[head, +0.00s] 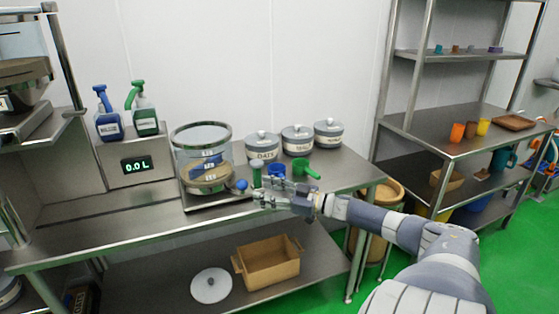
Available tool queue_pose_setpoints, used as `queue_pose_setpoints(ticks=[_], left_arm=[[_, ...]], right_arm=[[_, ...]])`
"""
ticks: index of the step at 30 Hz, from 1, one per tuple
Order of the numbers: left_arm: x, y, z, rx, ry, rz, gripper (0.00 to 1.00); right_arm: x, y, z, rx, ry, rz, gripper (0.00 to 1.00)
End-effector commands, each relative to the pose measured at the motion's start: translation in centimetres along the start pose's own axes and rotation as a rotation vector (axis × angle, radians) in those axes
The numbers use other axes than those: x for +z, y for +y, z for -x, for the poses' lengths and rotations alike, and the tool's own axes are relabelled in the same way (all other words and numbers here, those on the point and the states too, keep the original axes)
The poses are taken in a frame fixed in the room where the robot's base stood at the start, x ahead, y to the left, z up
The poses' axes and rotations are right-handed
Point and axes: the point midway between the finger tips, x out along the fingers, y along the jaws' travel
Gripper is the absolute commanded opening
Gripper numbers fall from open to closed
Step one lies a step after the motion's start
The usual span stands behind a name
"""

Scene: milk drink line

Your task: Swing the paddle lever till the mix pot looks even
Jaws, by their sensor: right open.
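The mix pot (203,142) is a clear cylinder with a dark rim, standing on the metal bench at the middle left. Inside it a blue layer or part shows above a tan layer near the bottom, so the contents look uneven. A blue ball knob (241,185), seemingly the paddle lever's end, sticks out at the pot's lower right. My right gripper (258,190) is open just right of the knob, its fingers pointing left towards it. I cannot tell whether they touch. My left gripper is not in view.
Several lidded grey tins (262,146) stand behind the gripper. A blue cup (277,170) and green scoop (305,168) sit close beside it. Blue and green spray bottles (143,116) stand left, above a display (137,164) reading 0.0 L. A wooden crate (268,263) lies on the lower shelf.

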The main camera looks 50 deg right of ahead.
Motion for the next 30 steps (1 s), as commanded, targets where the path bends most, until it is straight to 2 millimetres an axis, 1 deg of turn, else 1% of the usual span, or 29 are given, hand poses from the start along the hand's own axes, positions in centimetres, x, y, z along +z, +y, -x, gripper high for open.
queue_pose_setpoints(ticks=[1,6,12,18,30], left_arm=[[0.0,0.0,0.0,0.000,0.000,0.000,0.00],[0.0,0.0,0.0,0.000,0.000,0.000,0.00],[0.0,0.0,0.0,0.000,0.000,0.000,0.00],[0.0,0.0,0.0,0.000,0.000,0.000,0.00],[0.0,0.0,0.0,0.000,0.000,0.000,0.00]], right_arm=[[0.1,-0.1,0.6,-0.001,-0.003,-0.002,0.51],[0.2,0.0,2.2,0.000,-0.004,-0.001,0.51],[0.1,0.0,3.6,0.001,-0.002,-0.001,0.51],[0.1,0.0,4.0,0.001,-0.002,0.000,0.51],[0.1,0.0,4.0,0.001,-0.001,-0.001,0.51]])
